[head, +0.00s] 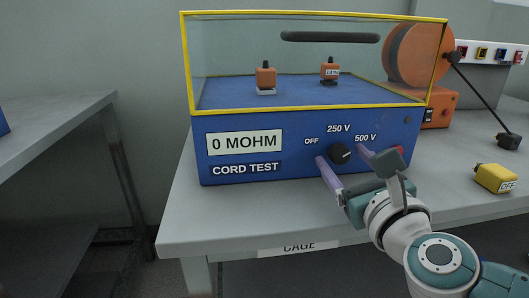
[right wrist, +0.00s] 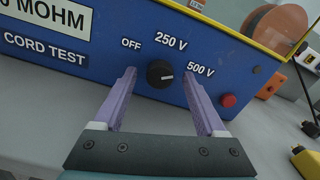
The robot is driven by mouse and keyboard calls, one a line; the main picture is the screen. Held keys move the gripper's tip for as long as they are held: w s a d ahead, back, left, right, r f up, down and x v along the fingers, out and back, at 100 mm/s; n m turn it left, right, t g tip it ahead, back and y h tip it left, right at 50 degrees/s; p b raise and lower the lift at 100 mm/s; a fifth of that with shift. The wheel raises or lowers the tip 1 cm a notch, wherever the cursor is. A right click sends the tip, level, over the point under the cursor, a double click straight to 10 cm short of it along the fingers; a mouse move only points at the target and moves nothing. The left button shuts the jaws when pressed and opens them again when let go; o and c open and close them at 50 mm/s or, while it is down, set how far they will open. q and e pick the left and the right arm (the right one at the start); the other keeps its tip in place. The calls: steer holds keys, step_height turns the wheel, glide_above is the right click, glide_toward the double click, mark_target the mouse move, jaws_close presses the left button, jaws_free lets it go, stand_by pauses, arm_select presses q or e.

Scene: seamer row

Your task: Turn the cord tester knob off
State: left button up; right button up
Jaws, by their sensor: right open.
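The cord tester (head: 290,170) is a blue box on a grey bench, with a yellow-framed clear case on top. Its black knob (head: 340,153) is on the front panel among the labels OFF, 250 V and 500 V. In the right wrist view the white mark on the knob (right wrist: 160,73) points right, towards 500 V. The display reads 0 MOHM. My right gripper (head: 341,156) is open, its two purple fingers on either side of the knob. In the right wrist view the fingers (right wrist: 158,76) show gaps to the knob on both sides. My left gripper is not in view.
A red button (right wrist: 228,100) is right of the knob, close to the right finger. Two orange plugs (head: 265,76) stand inside the case. An orange reel (head: 415,55) is behind right. A yellow block (head: 495,178) marked OFF lies on the bench at right.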

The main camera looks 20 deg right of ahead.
jaws_close()
stand_by(0.6)
